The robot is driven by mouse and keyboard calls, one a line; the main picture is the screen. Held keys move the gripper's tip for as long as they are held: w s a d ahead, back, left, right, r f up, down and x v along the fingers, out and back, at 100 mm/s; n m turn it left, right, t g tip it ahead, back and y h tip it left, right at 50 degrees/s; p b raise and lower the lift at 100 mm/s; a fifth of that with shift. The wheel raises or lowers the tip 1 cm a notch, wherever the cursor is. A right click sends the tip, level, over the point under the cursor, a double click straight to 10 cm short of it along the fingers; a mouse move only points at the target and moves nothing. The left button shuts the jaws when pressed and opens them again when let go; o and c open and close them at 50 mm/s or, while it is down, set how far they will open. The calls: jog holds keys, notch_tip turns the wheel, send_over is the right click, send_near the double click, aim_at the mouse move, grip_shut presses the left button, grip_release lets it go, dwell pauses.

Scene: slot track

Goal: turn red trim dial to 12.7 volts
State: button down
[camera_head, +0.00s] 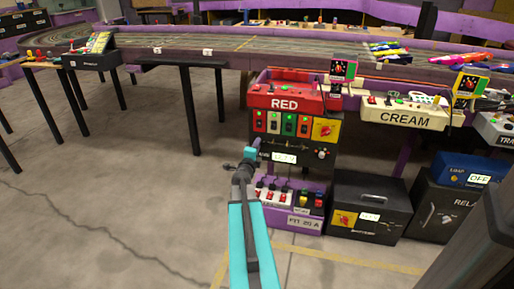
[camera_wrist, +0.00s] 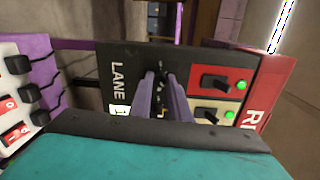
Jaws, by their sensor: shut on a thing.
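The red station (camera_head: 290,103), marked RED, stands at the track's edge. Below its switches is a dark panel with a small white display (camera_head: 284,158), too small to read. My gripper (camera_head: 252,152) reaches the left side of this dark panel in the head view. In the wrist view my gripper (camera_wrist: 163,88) has its two purple fingers close together at the panel face marked LANE, shut on a small dark dial that is mostly hidden between them. The dial's pointer and setting cannot be made out.
Rocker switches with green lights (camera_wrist: 217,83) sit right of my fingers in the wrist view. A purple-edged pit box (camera_head: 289,208) with small switches stands under the panel. A black box (camera_head: 370,206) and the cream station (camera_head: 405,111) stand to the right. Open floor lies left.

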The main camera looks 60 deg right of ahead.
jog(key=shift+s+f, duration=0.1)
jog(key=c, duration=1.7)
grip_release()
jog(key=shift+o, duration=0.2)
jog(key=shift+a, duration=0.15)
jog(key=p+v, duration=1)
jog(key=v, duration=0.3)
jog(key=shift+a+p, duration=0.15)
jog(key=shift+p, duration=0.15)
jog(key=shift+a, duration=0.15)
